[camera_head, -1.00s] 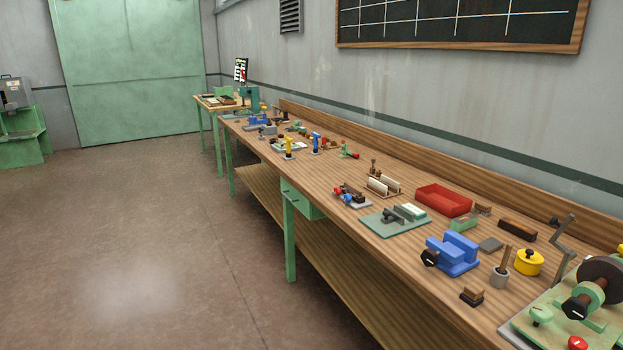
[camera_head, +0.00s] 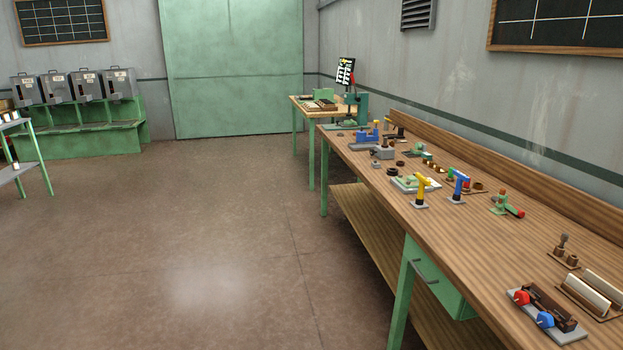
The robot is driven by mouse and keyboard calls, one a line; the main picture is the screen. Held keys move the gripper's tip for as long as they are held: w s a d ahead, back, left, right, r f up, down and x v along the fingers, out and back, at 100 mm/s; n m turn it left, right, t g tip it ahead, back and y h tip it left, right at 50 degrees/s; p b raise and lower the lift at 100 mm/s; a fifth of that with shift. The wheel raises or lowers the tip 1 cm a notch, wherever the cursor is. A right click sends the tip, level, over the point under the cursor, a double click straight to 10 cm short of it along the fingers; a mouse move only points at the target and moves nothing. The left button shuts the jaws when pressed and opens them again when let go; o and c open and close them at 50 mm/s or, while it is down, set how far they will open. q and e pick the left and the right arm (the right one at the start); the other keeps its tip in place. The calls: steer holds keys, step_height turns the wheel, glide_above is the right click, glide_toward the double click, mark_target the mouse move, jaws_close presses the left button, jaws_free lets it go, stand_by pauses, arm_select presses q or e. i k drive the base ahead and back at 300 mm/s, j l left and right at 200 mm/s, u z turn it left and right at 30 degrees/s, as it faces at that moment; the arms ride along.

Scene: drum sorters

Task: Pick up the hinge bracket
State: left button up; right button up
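I cannot pick out the hinge bracket for certain; many parts on the long wooden workbench (camera_head: 462,223) are too small to tell. Neither of my grippers is in view. On the bench, a yellow T-shaped tool (camera_head: 421,190) and a blue T-shaped tool (camera_head: 459,185) stand upright on small grey bases. Beyond them are a pale green plate (camera_head: 415,183), several small dark and brass pieces, and a blue and grey vise-like device (camera_head: 367,140).
A smaller table (camera_head: 299,107) stands at the bench's far end. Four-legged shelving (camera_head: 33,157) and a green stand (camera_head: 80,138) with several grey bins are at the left. The floor (camera_head: 200,235) is clear.

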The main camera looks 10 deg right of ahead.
mark_target(500, 212)
steer(key=i+z, duration=0.1)
steer(key=i, duration=0.9)
steer(key=i+j+z, duration=0.1)
steer(key=i, duration=0.9)
steer(key=j, duration=0.1)
